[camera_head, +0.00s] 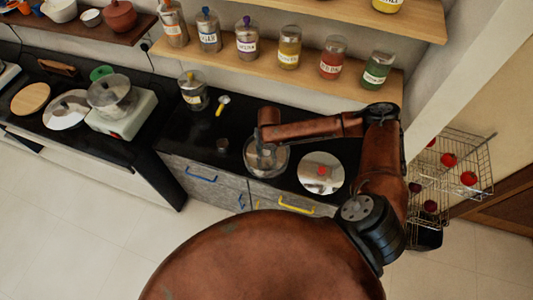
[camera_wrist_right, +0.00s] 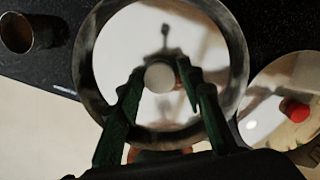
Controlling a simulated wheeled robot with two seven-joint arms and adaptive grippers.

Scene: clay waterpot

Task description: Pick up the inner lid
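The inner lid (camera_wrist_right: 115,52) is a shiny, mirror-like disc inside the round rim of a metal pot (camera_wrist_right: 84,62). A pale round knob (camera_wrist_right: 160,77) is at its middle. In the head view the pot (camera_head: 281,163) stands on the black counter, partly hidden by my right gripper (camera_head: 266,158). In the right wrist view my right gripper (camera_wrist_right: 161,74) points at the lid, its green fingers apart on either side of the knob. Small gaps seem to show between fingertips and knob. Fingertip height is hard to judge. My left gripper is not in view.
A shiny lid with a red knob (camera_head: 321,172) lies right of the pot. A small metal cup (camera_head: 222,146) stands left of it. A jar (camera_head: 193,91) and a yellow-handled utensil (camera_head: 222,105) are behind. A shelf (camera_head: 230,65) with several jars overhangs the back.

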